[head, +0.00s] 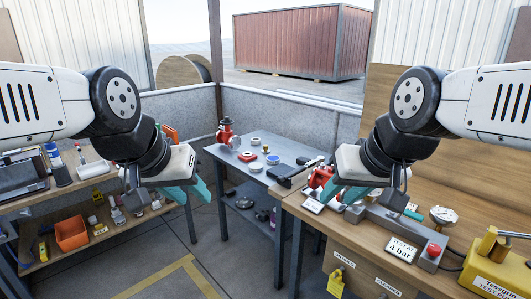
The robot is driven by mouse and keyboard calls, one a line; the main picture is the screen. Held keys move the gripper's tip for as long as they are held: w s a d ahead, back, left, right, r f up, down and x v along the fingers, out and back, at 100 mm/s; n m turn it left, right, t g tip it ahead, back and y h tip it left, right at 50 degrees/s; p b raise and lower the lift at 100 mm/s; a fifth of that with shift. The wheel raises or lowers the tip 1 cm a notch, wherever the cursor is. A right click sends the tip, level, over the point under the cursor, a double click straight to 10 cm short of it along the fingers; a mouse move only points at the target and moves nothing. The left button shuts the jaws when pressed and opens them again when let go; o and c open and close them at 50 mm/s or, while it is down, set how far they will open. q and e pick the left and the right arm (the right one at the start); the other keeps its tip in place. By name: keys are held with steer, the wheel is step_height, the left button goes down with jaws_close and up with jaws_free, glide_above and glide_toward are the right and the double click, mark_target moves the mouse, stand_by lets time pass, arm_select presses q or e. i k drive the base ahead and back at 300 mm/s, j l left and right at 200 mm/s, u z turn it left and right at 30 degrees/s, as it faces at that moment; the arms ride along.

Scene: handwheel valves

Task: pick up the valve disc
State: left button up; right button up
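I cannot tell for sure which is the valve disc. My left gripper (188,192) is open and empty, in front and left of this table. My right gripper (342,193) is open and empty, over the front left of the wooden bench, to the right of these parts. Neither gripper touches the small parts.
A red valve body (226,133) stands at the grey table's (228,155) back left. Red fittings (321,177) and a gauge (443,215) are on the wooden bench at right. A left shelf holds an orange bin (71,234). Floor between is clear.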

mark_target(264, 150)
steer(key=i+j+z, duration=0.15)
steer(key=i, duration=0.25)
steer(key=i+j+z, duration=0.1)
steer(key=i+j, duration=0.25)
steer(key=i+j+z, duration=0.15)
steer(key=i+j, duration=0.2)
steer(key=i+j+z, duration=0.1)
steer(key=i+j, duration=0.25)
steer(key=i+j+z, duration=0.15)
steer(key=i+j, duration=0.15)
steer(key=j, duration=0.2)
steer(key=i+j+z, duration=0.1)
steer(key=i+j, duration=0.2)
steer(key=j, duration=0.15)
steer(key=i+j+z, duration=0.15)
steer(key=i+j, duration=0.15)
steer(key=j, duration=0.15)
steer(key=i+j+z, duration=0.1)
steer(key=i+j, duration=0.15)
steer(key=j, duration=0.25)
